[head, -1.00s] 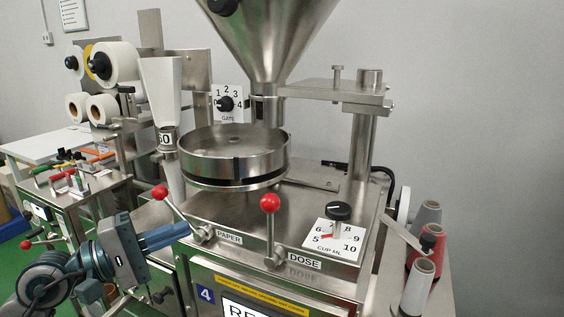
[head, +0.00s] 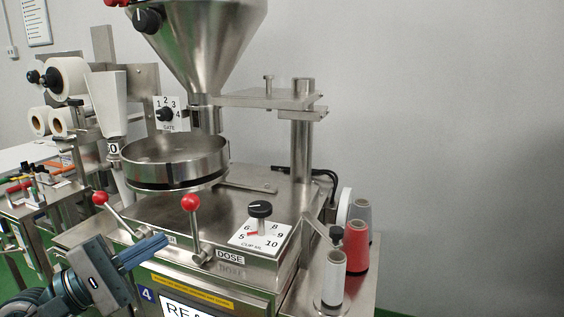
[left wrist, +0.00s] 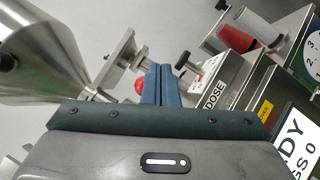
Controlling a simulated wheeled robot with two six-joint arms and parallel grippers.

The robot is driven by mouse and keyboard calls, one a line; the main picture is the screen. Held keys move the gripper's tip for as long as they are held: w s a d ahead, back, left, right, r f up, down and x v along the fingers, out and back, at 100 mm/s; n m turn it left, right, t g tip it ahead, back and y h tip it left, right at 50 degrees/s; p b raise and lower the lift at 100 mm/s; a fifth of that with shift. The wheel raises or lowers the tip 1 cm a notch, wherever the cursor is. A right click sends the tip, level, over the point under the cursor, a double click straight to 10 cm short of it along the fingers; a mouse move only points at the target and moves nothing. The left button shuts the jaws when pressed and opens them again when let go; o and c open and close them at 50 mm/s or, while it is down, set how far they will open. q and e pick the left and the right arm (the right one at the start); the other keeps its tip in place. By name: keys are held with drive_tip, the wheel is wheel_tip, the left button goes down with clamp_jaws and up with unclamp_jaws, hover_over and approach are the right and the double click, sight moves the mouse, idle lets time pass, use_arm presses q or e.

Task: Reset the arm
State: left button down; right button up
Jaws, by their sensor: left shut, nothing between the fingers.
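My left gripper (head: 150,250) is at the lower left of the head view, in front of the steel packing machine (head: 215,222). Its blue fingers are together with nothing between them. They point up and to the right, just below the red-knobbed PAPER lever (head: 100,198) and left of the red-knobbed DOSE lever (head: 190,203). In the left wrist view the shut fingers (left wrist: 161,84) point toward the machine, with a red knob (left wrist: 140,86) beside them. I cannot tell the exact gap to the levers. My right gripper is not in view.
The machine carries a funnel hopper (head: 200,45), a round pan (head: 175,160), a GATE dial (head: 166,114) and a cup dial (head: 260,209). Thread spools (head: 355,246) stand at the right. Paper rolls (head: 66,77) are at the left. The room right of the spools looks clear.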

use_arm(q)
drive_tip(key=a+f+n+t+y, duration=0.2)
drive_tip(key=a+n+t+y, duration=0.4)
drive_tip(key=n, duration=1)
drive_tip(key=a+f+n+t+y, duration=0.3)
drive_tip(key=n+t+y, duration=0.45)
drive_tip(key=n, duration=0.85)
drive_tip(key=s+a+f+n+g+y, duration=0.2)
drive_tip(key=f+n+g+y, duration=0.3)
drive_tip(key=f+n, duration=0.3)
drive_tip(key=s+a+f+n+g+y, duration=0.1)
drive_tip(key=a+f+n+g+y, duration=0.3)
drive_tip(key=f+n, duration=0.4)
drive_tip(key=s+d+f+n+g+h, duration=0.2)
drive_tip(key=s+d+f+n+g, duration=0.4)
drive_tip(key=s+f, duration=0.45)
drive_tip(key=s+d+f+n+g+h, duration=0.3)
drive_tip(key=s+f+n+g, duration=0.3)
drive_tip(key=s+f, duration=0.4)
wheel_tip(320, 180, down, 27)
drive_tip(key=w+a+g, duration=0.1)
drive_tip(key=a+g, duration=0.1)
drive_tip(key=g, duration=0.1)
drive_tip(key=s+a+f, duration=0.1)
drive_tip(key=s+f, duration=1.4)
drive_tip(key=f, duration=0.5)
drive_tip(key=shift+s+a, duration=0.15)
drive_tip(key=shift+a, duration=0.15)
